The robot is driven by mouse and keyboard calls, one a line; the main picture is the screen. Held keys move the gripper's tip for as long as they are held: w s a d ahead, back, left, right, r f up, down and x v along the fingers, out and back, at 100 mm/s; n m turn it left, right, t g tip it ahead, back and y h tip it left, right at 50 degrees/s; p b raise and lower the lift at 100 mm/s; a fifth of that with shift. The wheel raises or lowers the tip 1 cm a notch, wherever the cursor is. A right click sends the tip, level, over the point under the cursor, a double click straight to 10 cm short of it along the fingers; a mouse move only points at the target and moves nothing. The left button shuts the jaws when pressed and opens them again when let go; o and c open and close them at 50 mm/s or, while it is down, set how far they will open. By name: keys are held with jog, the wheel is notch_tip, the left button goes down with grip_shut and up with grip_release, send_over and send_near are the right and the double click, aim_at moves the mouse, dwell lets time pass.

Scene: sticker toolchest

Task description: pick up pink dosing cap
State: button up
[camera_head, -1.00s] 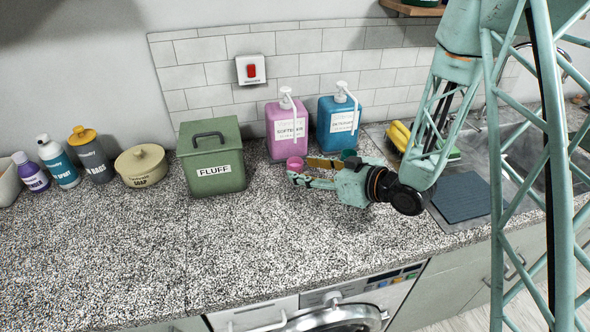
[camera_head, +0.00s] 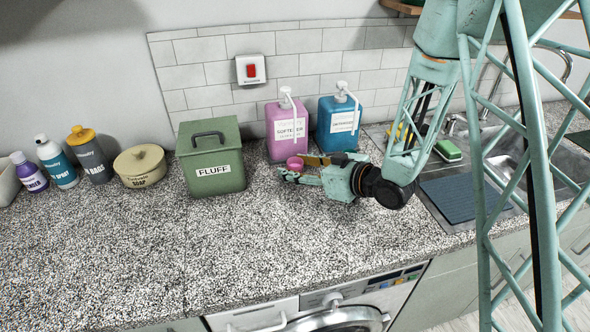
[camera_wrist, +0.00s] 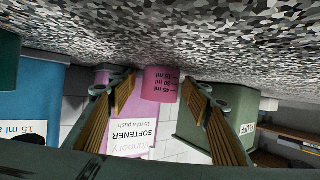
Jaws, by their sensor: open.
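The pink dosing cap (camera_head: 295,163) stands on the speckled counter in front of the pink softener bottle. It also shows in the upside-down wrist view (camera_wrist: 160,84), with measuring marks on its side. My gripper (camera_head: 296,171) is low over the counter, pointing left, with its fingers at the cap. In the wrist view my gripper (camera_wrist: 162,100) is open, with one wood-coloured finger pad on each side of the cap's line. The cap sits between or just beyond the fingertips; I cannot tell whether either pad touches it.
The pink softener bottle (camera_head: 286,133) and blue bottle (camera_head: 338,129) stand close behind. The green FLUFF bin (camera_head: 212,165) stands to the left. A sink (camera_head: 505,165) lies to the right. The front counter is clear.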

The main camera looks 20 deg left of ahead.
aim_at(295, 158)
jog(key=c, duration=0.8)
jog(key=shift+r, duration=0.1)
jog(key=shift+r+p, duration=0.6)
jog(key=shift+r, duration=1)
jog(key=shift+s+d+r, duration=0.1)
jog(key=shift+s, duration=0.1)
jog(key=s+d, duration=0.1)
jog(key=s, duration=0.2)
jog(key=s+d, duration=0.2)
jog(key=s, duration=0.1)
jog(key=s+d+r+p, duration=0.1)
jog(key=s+d, duration=0.1)
jog(key=s, duration=0.1)
jog(key=shift+s+d+p, duration=0.1)
jog(key=shift+p, duration=0.55)
jog(key=shift+s+d+p, duration=0.1)
jog(key=shift+s+p, duration=0.15)
jog(key=shift+p, duration=0.6)
